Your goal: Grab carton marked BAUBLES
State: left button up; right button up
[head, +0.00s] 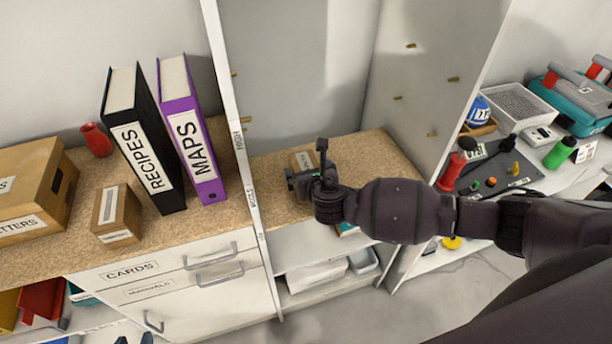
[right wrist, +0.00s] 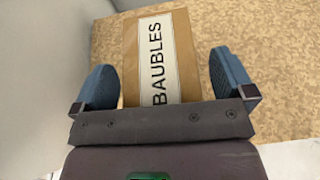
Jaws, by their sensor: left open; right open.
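The brown carton marked BAUBLES (right wrist: 187,60) lies between the two blue fingers of my right gripper (right wrist: 165,72) in the right wrist view. The fingers are apart, with a visible gap on each side of the carton. In the head view the carton (head: 303,160) stands on the cork-coloured shelf of the middle bay, partly hidden behind my right gripper (head: 308,178). Its label cannot be read there. Only the blue fingertips of my left gripper (head: 133,340) show at the bottom edge of the head view, apart and empty.
A white upright panel (head: 238,150) stands left of the carton. Beyond it are a RECIPES binder (head: 143,140), a purple MAPS binder (head: 190,130), a small carton (head: 116,214) and a larger LETTERS box (head: 30,190). Another panel (head: 425,80) bounds the bay on the right.

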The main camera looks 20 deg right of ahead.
jog(key=shift+c, duration=0.5)
jog(key=c, duration=1.1)
